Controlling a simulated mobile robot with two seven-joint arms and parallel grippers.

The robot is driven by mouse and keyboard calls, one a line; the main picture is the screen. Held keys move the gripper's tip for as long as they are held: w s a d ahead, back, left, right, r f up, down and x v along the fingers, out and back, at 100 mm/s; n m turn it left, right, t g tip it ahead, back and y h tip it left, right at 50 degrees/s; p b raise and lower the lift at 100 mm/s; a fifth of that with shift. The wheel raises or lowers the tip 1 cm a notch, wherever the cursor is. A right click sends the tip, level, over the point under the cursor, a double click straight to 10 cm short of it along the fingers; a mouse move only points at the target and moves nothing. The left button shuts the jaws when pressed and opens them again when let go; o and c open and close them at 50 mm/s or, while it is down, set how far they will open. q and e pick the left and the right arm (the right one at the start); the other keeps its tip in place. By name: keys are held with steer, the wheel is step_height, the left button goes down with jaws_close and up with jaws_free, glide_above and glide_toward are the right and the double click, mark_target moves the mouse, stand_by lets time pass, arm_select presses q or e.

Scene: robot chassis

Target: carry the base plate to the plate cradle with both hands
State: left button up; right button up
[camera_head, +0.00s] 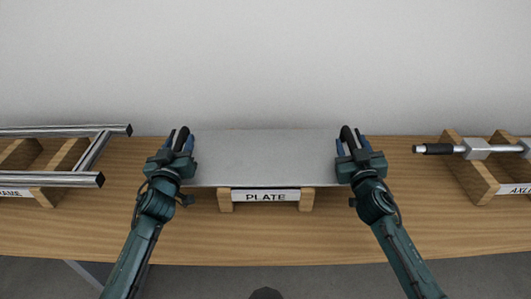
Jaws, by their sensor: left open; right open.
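The base plate (265,156) is a flat grey metal sheet. It lies level on the wooden plate cradle (225,200), which carries a white label reading PLATE (265,196). My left gripper (178,140) is open at the plate's left edge, and my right gripper (352,140) is open at its right edge. Both grippers point away from me, toward the wall. From this view I cannot tell whether the fingers touch the plate. Most of the cradle is hidden under the plate.
On the left, a metal tube frame (95,152) rests on a wooden cradle (45,196). On the right, an axle (475,148) lies on another wooden cradle (478,184). The wooden table (270,240) is clear along its front. A plain wall (265,60) stands behind.

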arm_select(q)
steer(key=shift+c, duration=0.6)
arm_select(e)
steer(key=shift+c, duration=0.6)
arm_select(q)
jaws_close()
arm_select(e)
jaws_close()
arm_select(q)
steer(key=shift+r, duration=0.4)
arm_select(e)
steer(key=shift+r, duration=0.35)
